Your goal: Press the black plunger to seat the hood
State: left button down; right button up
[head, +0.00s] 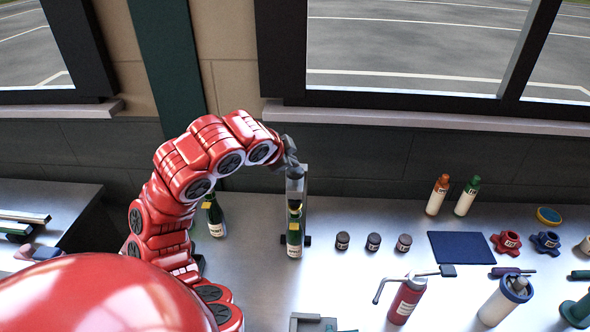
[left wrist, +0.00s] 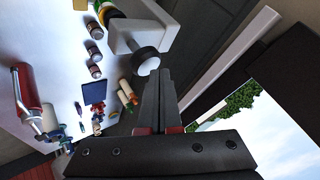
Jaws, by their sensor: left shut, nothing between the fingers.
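The black plunger (left wrist: 140,66) shows in the left wrist view as a dark round knob with a pale face, on the press's light bracket (left wrist: 130,30). In the head view the press (head: 296,186) stands near the back of the bench. A dark green bottle (head: 294,240) with a yellow band stands upright in it. My left gripper (head: 290,158) is at the top of the press, its fingers shut and empty. In the left wrist view the fingertips (left wrist: 160,72) are right beside the plunger; I cannot tell whether they touch it. The hood is not clearly visible. My right gripper is not in view.
A second green bottle (head: 215,218) stands left of the press, near my left arm. Three dark jars (head: 373,242) stand to its right, then a blue mat (head: 461,248). Two capped bottles (head: 452,198) stand behind the mat. A red pump bottle (head: 405,300) stands in front.

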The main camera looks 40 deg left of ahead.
aim_at(292, 173)
pick_arm(q)
jog(key=shift+f+b, duration=0.65)
jog(key=shift+f, duration=0.35)
dwell(0.7)
jog(key=shift+s+d+f, duration=0.15)
jog(key=shift+s+f, duration=0.15)
jog(key=shift+f, duration=0.35)
dwell(0.4)
jog(key=shift+w+r, duration=0.25)
jog(key=shift+r, duration=0.65)
jog(key=shift+a+r, duration=0.2)
jog(key=shift+r, duration=0.6)
jog(key=shift+w, duration=0.1)
